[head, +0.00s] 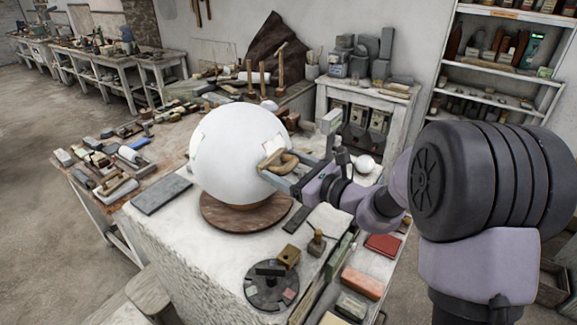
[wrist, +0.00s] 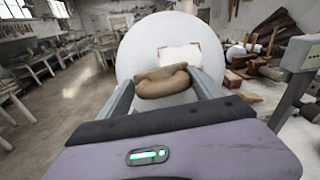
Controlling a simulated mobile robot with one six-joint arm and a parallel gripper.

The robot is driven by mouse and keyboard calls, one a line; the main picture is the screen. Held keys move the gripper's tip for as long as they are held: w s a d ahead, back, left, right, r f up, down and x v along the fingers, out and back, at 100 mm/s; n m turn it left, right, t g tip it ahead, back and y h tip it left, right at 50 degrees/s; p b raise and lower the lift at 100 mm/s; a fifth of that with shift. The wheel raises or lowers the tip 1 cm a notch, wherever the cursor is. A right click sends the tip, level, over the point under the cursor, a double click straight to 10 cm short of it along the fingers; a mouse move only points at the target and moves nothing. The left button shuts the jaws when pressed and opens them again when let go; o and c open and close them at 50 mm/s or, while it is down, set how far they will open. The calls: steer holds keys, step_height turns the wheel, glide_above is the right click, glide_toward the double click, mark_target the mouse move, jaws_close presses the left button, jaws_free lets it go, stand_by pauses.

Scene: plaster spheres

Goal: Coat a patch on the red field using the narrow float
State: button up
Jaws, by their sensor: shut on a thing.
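A large white plaster sphere (head: 228,152) rests on a round brown base (head: 246,213) on the pale work block. It fills the middle of the wrist view (wrist: 140,62). There, a pale, roughly rectangular patch with thin red edges (wrist: 182,56) shows on the sphere, just above the tool. My gripper (head: 284,170) is shut on the brown wooden handle of a float (wrist: 166,82), at the sphere's right side in the head view. The float's face is mostly hidden by the handle. I cannot tell whether it touches the sphere.
A grey slab (head: 161,194) lies left of the base. A dark round disc (head: 271,286), a wooden stamp-like tool (head: 317,243) and a red block (head: 382,245) lie at the front and right. Tools crowd the wooden bench (head: 128,178) at left. A small white ball (head: 365,164) sits behind my arm.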

steer(key=shift+w+d+p, duration=0.5)
steer(key=shift+w+d, duration=0.8)
steer(key=shift+w, duration=0.45)
steer(key=s+a+b, duration=0.2)
steer(key=s, duration=0.1)
steer(key=shift+s+a, duration=0.3)
steer(key=shift+a, duration=0.1)
steer(key=w+d, duration=0.2)
steer(key=w, duration=0.1)
steer(key=shift+w+d+r+p, duration=0.25)
steer(key=shift+w+d+p, duration=0.05)
steer(key=shift+d+p, duration=0.1)
steer(key=shift+s, duration=0.1)
